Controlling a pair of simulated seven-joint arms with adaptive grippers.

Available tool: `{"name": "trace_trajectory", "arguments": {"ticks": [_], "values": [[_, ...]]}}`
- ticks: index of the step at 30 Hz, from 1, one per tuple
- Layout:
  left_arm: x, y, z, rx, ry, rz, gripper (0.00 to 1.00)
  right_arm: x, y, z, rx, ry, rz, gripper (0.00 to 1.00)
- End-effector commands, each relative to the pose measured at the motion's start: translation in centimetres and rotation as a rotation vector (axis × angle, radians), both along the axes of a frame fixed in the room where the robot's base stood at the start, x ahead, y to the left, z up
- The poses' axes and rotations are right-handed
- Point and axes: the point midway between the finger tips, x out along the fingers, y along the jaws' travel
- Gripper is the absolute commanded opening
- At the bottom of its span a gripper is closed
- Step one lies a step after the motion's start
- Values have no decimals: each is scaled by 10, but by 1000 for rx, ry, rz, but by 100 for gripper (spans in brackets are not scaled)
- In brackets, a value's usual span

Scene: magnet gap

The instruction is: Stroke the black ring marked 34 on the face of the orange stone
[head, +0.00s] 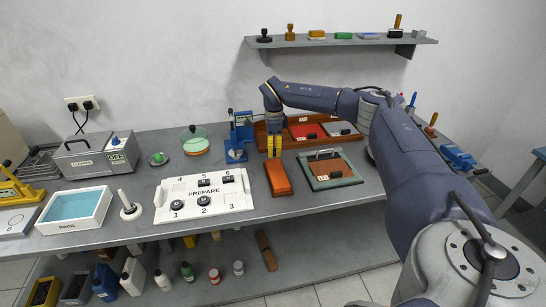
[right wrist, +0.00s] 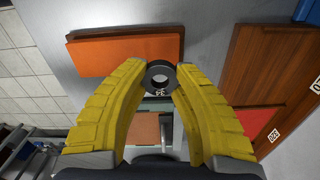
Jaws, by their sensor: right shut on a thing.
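The orange stone (head: 279,178) lies as a long block on the grey bench, right of the white PREPARE tray. It also shows in the right wrist view (right wrist: 120,57). My right gripper (head: 275,154) points down near the stone's far end. In the right wrist view its yellow fingers (right wrist: 160,82) are shut on a black ring (right wrist: 160,68), with a small marked label under it that is hard to read. The ring overlaps the stone's edge in that view; I cannot tell whether they touch. My left gripper is not in view.
The PREPARE tray (head: 212,209) carries several black pieces. A green-framed board (head: 331,182) lies close right of the stone. A blue stand (head: 238,140) and a brown wooden tray (head: 262,130) are behind. A white RINSE basin (head: 63,229) is at left.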

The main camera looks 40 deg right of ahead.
Motion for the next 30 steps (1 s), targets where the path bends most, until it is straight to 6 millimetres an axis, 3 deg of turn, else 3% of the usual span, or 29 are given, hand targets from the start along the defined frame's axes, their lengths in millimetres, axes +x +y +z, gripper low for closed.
{"name": "trace_trajectory", "arguments": {"ticks": [9, 30], "values": [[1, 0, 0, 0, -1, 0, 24, 0, 0, 30, 0, -2, 0, 0], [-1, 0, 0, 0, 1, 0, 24, 0, 0, 32, -1, -1, 0, 0]]}}
